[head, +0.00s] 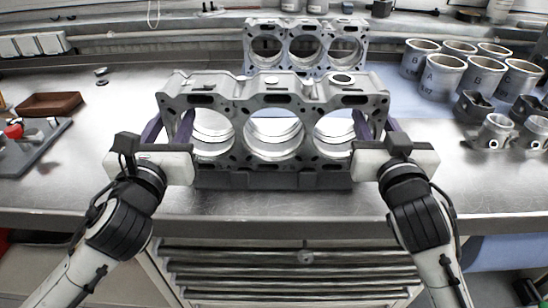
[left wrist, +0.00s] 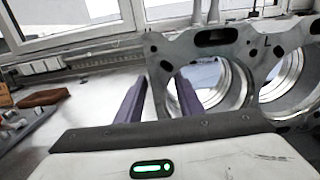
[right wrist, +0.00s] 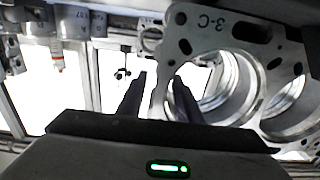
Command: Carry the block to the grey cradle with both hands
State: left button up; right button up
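A grey engine block (head: 271,92) with three large bores stands upright on a dark grey cradle-like base (head: 272,180) near the bench's front edge. My left gripper (head: 168,128) is at the block's left end, its purple fingers either side of the end wall. My right gripper (head: 377,127) is likewise at the right end. In the left wrist view the fingers (left wrist: 160,92) are apart, with a light gap beside the block wall (left wrist: 162,60). The right wrist view shows the same gap at those fingers (right wrist: 160,90). Finger contact inside the bores is partly hidden.
A second block (head: 305,30) stands behind. Several grey cylinder liners (head: 442,76) and pistons (head: 495,132) stand at the right. A brown tray (head: 49,105) and a fixture with a red knob (head: 14,132) are at the left. Bench between tray and block is mostly clear.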

aim_at(377, 132)
pick_arm(q)
jog(key=s, duration=0.6)
jog(key=shift+s, duration=0.1)
jog(key=shift+s+a, duration=0.1)
jog(key=shift+s, duration=0.05)
pick_arm(e)
jog(key=shift+s, duration=0.3)
jog(key=s, duration=0.7)
jog(key=shift+a, duration=0.1)
pick_arm(q)
jog(key=shift+s+f, duration=0.1)
